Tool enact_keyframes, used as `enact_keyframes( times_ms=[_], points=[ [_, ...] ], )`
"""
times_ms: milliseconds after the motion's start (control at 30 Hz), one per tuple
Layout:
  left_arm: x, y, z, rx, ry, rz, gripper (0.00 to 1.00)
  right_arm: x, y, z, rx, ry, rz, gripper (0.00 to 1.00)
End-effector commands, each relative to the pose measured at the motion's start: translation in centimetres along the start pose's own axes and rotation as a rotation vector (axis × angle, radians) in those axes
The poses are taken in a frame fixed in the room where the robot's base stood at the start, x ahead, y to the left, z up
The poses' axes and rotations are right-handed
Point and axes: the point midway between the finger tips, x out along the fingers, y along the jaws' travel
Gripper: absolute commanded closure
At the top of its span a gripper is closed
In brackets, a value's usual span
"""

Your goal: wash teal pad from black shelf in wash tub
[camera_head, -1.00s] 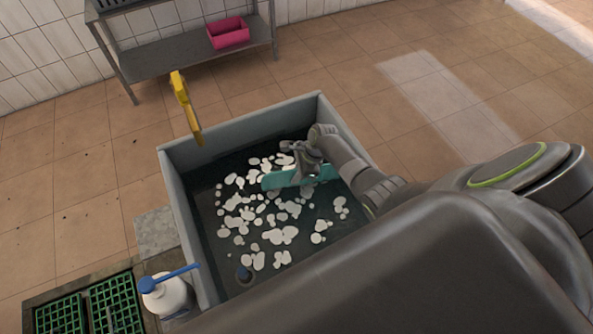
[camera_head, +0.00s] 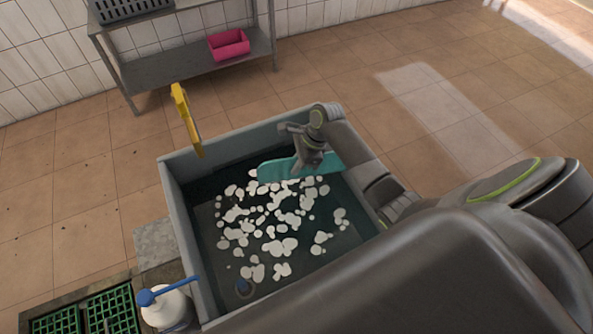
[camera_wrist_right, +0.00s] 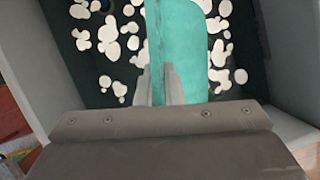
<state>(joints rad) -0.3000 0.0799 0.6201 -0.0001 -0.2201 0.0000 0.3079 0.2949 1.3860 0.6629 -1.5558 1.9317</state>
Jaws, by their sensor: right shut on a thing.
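The teal pad (camera_head: 275,170) is held by my right gripper (camera_head: 308,163), whose fingers are shut on it. The pad is over the back part of the wash tub (camera_head: 174,190), and the gripper covers its middle. In the right wrist view the pad (camera_wrist_right: 185,45) runs up from between the fingers (camera_wrist_right: 163,85). The grey tub holds dark water with many white foam patches (camera_head: 270,222) in front of and below the pad. I cannot tell whether the pad's lower edge touches the water. My left gripper is not in view.
A yellow object (camera_head: 185,115) stands at the tub's back left edge. A grey metal shelf unit (camera_head: 190,62) with a pink bin (camera_head: 229,44) stands by the wall.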

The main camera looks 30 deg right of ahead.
Motion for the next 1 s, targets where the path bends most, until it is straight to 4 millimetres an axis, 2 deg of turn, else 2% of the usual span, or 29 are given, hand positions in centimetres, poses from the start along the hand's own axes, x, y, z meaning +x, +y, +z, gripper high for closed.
enact_keyframes(
  times_ms=[1000],
  points=[
    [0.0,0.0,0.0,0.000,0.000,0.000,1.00,-11.4,-0.1,4.7,-0.002,-0.001,-0.003,1.00]
  ],
)
